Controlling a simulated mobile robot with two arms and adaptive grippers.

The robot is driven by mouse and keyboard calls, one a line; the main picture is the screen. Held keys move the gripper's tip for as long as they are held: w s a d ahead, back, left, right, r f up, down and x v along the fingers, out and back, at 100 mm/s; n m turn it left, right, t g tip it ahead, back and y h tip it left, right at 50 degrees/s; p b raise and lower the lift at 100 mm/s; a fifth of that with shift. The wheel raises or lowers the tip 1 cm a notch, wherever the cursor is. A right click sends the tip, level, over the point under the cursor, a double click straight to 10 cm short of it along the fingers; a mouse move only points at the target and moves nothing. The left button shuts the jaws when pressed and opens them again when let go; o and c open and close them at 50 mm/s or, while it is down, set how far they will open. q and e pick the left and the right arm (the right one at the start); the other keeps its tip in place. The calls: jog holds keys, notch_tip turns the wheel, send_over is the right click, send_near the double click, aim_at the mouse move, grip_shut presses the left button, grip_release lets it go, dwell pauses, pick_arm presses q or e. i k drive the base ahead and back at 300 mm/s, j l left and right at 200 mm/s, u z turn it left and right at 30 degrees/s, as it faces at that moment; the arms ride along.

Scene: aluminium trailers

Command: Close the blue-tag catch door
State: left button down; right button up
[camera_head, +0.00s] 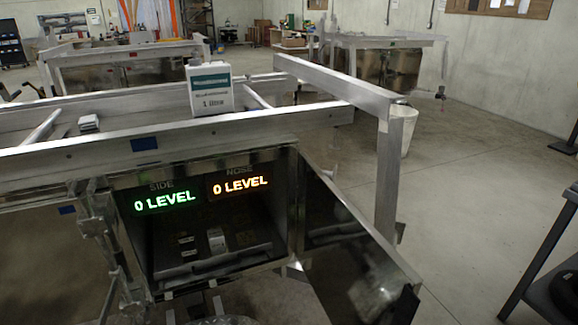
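The blue tag (144,144) is on the front rail of the nearest aluminium trailer. Below it is an open box compartment (170,285) with a dark inside. Its door (345,245) stands open, swung out to the right and towards me, with a dark shiny face. A dark piece (403,306) shows at the door's outer end; I cannot tell if it is the catch.
Lit displays (165,201) reading 0 LEVEL sit in the compartment's upper part, with small objects inside. A white 1 litre container (210,90) stands on the trailer rail. An aluminium post (388,180) rises behind the door. A dark stand (545,265) is at right; the floor between is clear.

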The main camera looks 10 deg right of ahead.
aim_at(358, 277)
jog(key=i+l+u, duration=0.2)
jog(key=l+u, duration=0.15)
jog(key=l, duration=0.5)
jog(key=i+l+u, duration=0.15)
jog(key=l+u, duration=0.2)
jog(key=l, duration=0.55)
jog(key=l+u, duration=0.35)
jog(key=l, duration=0.55)
